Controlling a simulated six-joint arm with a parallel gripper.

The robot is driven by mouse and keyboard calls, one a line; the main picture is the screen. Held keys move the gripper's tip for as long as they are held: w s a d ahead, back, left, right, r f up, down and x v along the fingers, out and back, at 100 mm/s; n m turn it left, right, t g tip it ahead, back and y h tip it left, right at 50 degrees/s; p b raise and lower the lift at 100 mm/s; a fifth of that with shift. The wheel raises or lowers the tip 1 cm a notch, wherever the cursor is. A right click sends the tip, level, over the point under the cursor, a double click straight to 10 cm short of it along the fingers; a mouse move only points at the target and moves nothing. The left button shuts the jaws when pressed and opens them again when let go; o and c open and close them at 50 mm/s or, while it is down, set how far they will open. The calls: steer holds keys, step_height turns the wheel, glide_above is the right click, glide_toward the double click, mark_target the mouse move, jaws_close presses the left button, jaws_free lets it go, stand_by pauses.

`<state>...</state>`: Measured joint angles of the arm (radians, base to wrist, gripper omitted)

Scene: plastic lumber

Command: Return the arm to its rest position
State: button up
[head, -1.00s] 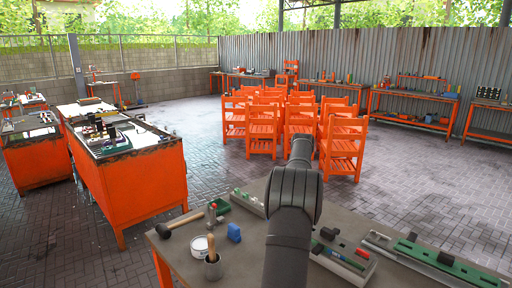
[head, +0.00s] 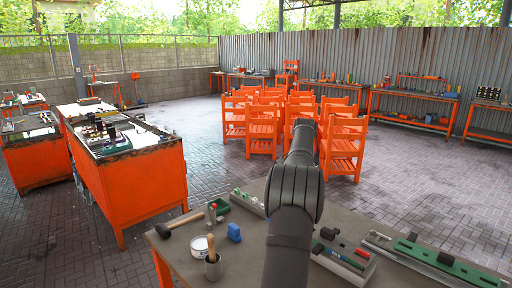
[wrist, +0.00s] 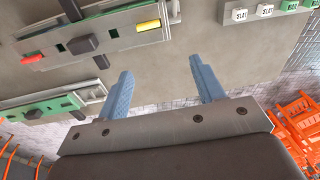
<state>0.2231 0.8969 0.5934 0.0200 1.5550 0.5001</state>
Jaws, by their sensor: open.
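My gripper (wrist: 168,88) shows in the wrist view with its two blue fingers spread apart and nothing between them. The grey-brown table top (wrist: 195,50) lies beyond the fingertips. In the head view my dark arm rises over the middle of the table (head: 250,262) and hides part of it; the gripper itself cannot be made out there. A grey rail fixture with a red and a yellow piece (wrist: 90,42) lies left of the fingers in the wrist view, apart from them.
The table holds a mallet (head: 180,224), a white tin (head: 199,247), a blue block (head: 234,232), a grey tray (head: 343,264) and a long green rail (head: 445,262). Orange chairs (head: 343,148) stand beyond it. An orange workbench (head: 130,185) stands at left.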

steer(key=shift+s+f+n+t, duration=0.1)
steer(key=shift+f+n+t, duration=0.25)
steer(key=shift+f+n, duration=0.75)
steer(key=shift+s+f+n+t, duration=0.1)
steer(key=shift+f+n+t, duration=0.35)
steer(key=shift+f, duration=1.3)
steer(key=shift+f+n+t, duration=0.3)
steer(key=shift+f+n, duration=0.55)
steer(key=shift+f, duration=0.55)
